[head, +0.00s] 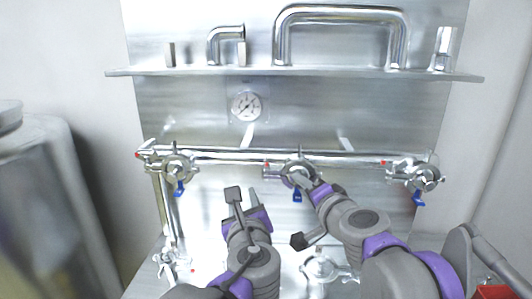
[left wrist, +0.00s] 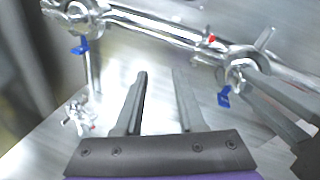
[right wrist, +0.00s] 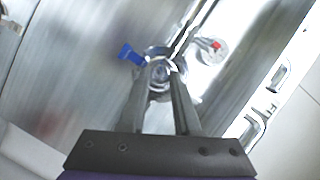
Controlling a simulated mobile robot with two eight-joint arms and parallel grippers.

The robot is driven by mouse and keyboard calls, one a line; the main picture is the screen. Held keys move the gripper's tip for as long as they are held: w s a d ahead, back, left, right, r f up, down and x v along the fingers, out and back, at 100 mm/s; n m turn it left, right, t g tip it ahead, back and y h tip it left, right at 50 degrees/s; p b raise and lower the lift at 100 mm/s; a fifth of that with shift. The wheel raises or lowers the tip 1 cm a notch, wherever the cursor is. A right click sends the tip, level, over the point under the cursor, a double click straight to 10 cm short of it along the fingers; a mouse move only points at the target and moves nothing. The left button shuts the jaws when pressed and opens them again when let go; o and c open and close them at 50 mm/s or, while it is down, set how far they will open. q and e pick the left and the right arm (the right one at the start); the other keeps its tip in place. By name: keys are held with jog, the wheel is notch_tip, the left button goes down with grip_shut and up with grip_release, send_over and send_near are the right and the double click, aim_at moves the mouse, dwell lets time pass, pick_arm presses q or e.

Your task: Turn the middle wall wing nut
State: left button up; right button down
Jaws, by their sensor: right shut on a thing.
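The middle wall clamp (head: 298,172) is a round metal fitting on the horizontal pipe, with a blue tab (head: 297,196) below it. My right gripper (head: 309,182) reaches it from the lower right. In the right wrist view its fingers (right wrist: 164,78) are shut on the middle wing nut, which they largely hide; the clamp (right wrist: 158,52) shows just beyond the fingertips. In the left wrist view the clamp (left wrist: 244,68) is at the right with right gripper fingers beside it. My left gripper (head: 243,192) is open and empty, below and left of the clamp.
Similar clamps sit at the left (head: 177,168) and right (head: 425,178) of the pipe (head: 220,156). Lower clamps (head: 172,262) lie near the bottom. A shelf (head: 300,73) with bent pipes and a gauge (head: 247,106) are above. A grey cylinder stands at far left.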

aim_at(266, 152)
pick_arm(q)
jog(key=d+r+m+t+h, duration=0.1)
jog(key=d+r+m, duration=0.1)
jog(key=w+d+r+m+t, duration=0.1)
jog(key=d+r+m, duration=0.1)
jog(key=shift+w+d+r+m+h, duration=0.2)
jog(key=shift+d+r+m+h, duration=0.15)
jog(key=shift+r+m+h, duration=0.05)
jog(key=shift+w+d+r, duration=0.1)
jog(key=shift+w+r, duration=0.05)
jog(key=shift+w, duration=0.1)
jog(key=w, duration=0.3)
jog(key=w+a, duration=0.1)
jog(key=w, duration=0.7)
jog(key=shift+w+a, duration=0.15)
jog(key=shift+w, duration=0.1)
grip_shut()
